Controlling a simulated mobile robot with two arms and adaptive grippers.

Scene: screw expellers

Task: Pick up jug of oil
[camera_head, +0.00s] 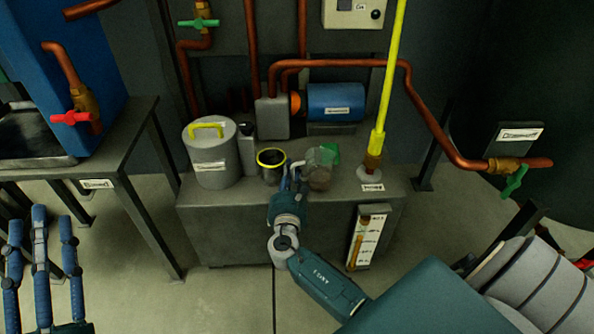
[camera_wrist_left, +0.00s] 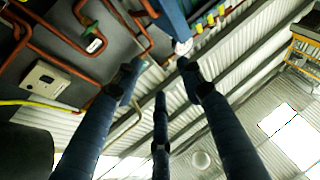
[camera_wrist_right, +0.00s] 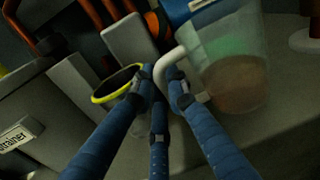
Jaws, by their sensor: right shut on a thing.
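The jug of oil (camera_head: 319,172) is clear, with brownish liquid low inside and a pale handle on its left side. It appears upright at the bench top; I cannot tell whether its base touches. My right gripper (camera_head: 289,178) is shut on the jug's handle. In the right wrist view the jug (camera_wrist_right: 232,80) is right of the fingers (camera_wrist_right: 161,80), which close around the white handle. My left gripper (camera_head: 40,212) is at the far left, away from the jug. Its fingers are spread and empty, also in the left wrist view (camera_wrist_left: 157,75).
A yellow-rimmed dark cup (camera_head: 271,158) stands just left of the jug. A grey lidded can (camera_head: 211,165) is further left. A yellow vertical pipe (camera_head: 385,95) rises to the right. A blue motor (camera_head: 336,101) and copper pipes are behind. The bench front (camera_head: 230,235) faces open floor.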

